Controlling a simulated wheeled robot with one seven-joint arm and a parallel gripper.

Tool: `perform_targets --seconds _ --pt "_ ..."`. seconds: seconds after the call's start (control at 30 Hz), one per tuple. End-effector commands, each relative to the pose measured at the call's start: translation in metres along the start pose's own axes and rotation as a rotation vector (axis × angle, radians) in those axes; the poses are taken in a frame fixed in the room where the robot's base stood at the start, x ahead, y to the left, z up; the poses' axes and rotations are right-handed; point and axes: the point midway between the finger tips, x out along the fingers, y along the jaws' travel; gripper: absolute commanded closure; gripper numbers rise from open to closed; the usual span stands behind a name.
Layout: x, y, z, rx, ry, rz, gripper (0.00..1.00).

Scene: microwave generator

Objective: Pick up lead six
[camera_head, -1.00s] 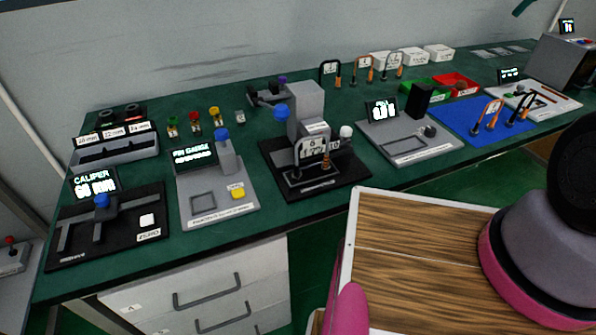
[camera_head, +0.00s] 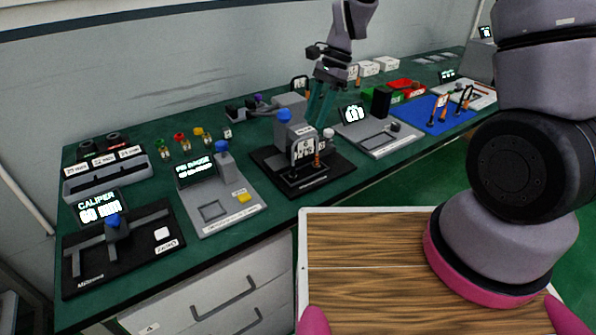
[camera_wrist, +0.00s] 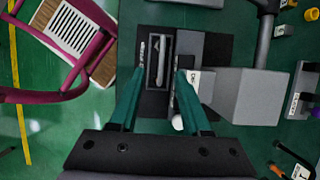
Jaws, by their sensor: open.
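A dark lead loop with a white number tag (camera_head: 304,151) and an orange end (camera_head: 317,160) stands upright in the black-based press fixture (camera_head: 335,178). Its number is too blurred for me to read surely. My gripper (camera_head: 314,120) is open and points down, its teal fingers partly hidden by the fixture's grey head. In the wrist view my gripper (camera_wrist: 160,72) is over the fixture, with a narrow grey slot (camera_wrist: 158,60) between its fingers. I cannot tell the lead apart there. More tagged leads stand at the back and on the blue mat (camera_head: 415,112).
The fixture's tall grey block (camera_wrist: 245,97) is close right of my fingers in the wrist view. The pin gauge (camera_head: 215,190) and caliper station (camera_head: 120,245) stand left; a grey scale-like station (camera_head: 375,145) stands right. A red bin (camera_head: 405,86) is farther back.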

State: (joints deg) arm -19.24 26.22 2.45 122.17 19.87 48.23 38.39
Motion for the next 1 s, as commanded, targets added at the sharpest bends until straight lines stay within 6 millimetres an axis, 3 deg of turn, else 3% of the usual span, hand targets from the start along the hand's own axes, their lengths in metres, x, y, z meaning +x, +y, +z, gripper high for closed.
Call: perform_targets --seconds 0.2,0.47,0.7,1.0 --pt "0.035 0.001 0.000 0.002 -0.003 0.006 0.53" --pt "0.058 0.000 0.001 0.000 -0.002 0.003 0.53" --pt "0.093 -0.001 0.002 0.001 -0.003 0.005 0.53" --pt "0.105 -0.002 0.001 0.000 0.000 0.001 0.53"
